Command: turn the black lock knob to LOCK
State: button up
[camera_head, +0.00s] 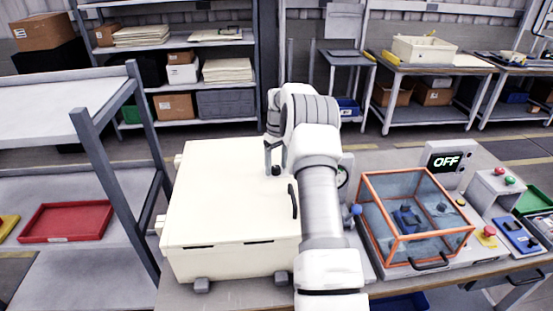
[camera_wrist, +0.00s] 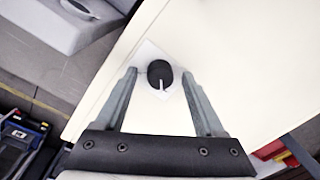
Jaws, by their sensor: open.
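The black lock knob (camera_wrist: 160,72) sits on a pale plate (camera_wrist: 148,54) on the top of the cream cabinet (camera_head: 225,190). Its white pointer line points toward the bottom of the wrist view. My gripper (camera_wrist: 158,75) is open, with one finger on each side of the knob and a visible gap at both sides. In the head view the knob (camera_head: 276,171) shows as a small dark shape below my gripper (camera_head: 275,156), near the far right part of the cabinet top. I cannot read any lock markings on the plate.
A black handle (camera_head: 293,201) stands on the cabinet top, close to my arm. The cabinet top left of the knob is clear.

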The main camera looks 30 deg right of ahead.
aim_at(278, 166)
notch_tip(278, 166, up, 17)
jog(key=shift+d+r+p, duration=0.2)
jog(key=shift+d+p, duration=0.2)
dwell(0.5)
